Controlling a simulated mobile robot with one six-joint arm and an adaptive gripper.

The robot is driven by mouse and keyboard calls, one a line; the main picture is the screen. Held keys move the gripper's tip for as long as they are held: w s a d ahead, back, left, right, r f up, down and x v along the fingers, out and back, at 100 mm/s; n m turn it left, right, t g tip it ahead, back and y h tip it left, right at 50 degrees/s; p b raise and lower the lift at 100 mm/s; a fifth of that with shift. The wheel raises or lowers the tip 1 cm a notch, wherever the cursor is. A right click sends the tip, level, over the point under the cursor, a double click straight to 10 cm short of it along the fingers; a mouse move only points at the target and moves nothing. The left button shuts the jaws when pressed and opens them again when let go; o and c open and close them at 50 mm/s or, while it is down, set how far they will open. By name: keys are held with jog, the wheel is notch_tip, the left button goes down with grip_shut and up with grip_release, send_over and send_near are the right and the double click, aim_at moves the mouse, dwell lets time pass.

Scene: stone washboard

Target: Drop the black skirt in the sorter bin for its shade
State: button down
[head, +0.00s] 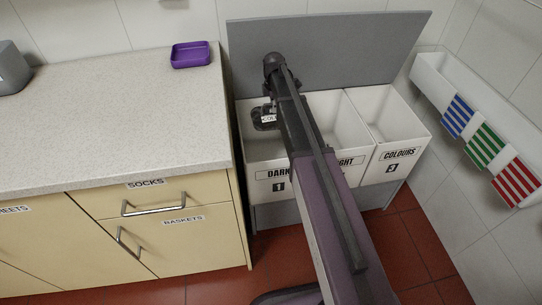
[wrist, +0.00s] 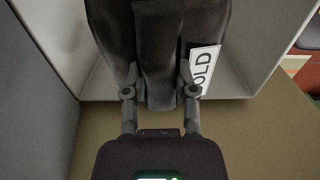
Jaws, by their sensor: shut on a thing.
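My gripper (wrist: 160,84) is shut on the black skirt (wrist: 160,35), which hangs between and beyond the fingers in the wrist view. In the head view a small dark part of the skirt (head: 262,125) and the tag show beside my arm, over the left bin (head: 258,152), marked 1 and "DARK". My arm hides much of the sorter's middle. The middle bin (head: 349,127) shows "GHT", and the right bin (head: 392,160) reads "COLOURS 3". In the wrist view pale bin walls surround the skirt.
A grey raised panel (head: 345,50) stands behind the bins. A speckled counter (head: 120,110) with a purple tray (head: 190,54) is to the left, above drawers labelled "SOCKS" and "BASKETS". A white wall rail (head: 445,85) with striped cloths (head: 487,146) is to the right.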

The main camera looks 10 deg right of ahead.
jog(key=shift+f+b, duration=1.45)
jog(key=shift+f, duration=0.35)
jog(key=shift+c, duration=1.6)
grip_release()
jog(key=shift+s, duration=0.1)
jog(key=s+m, duration=1.8)
jog(key=s, duration=1.1)
notch_tip(320, 180, up, 24)
jog(key=p, duration=2.4)
jog(key=shift+a, duration=0.25)
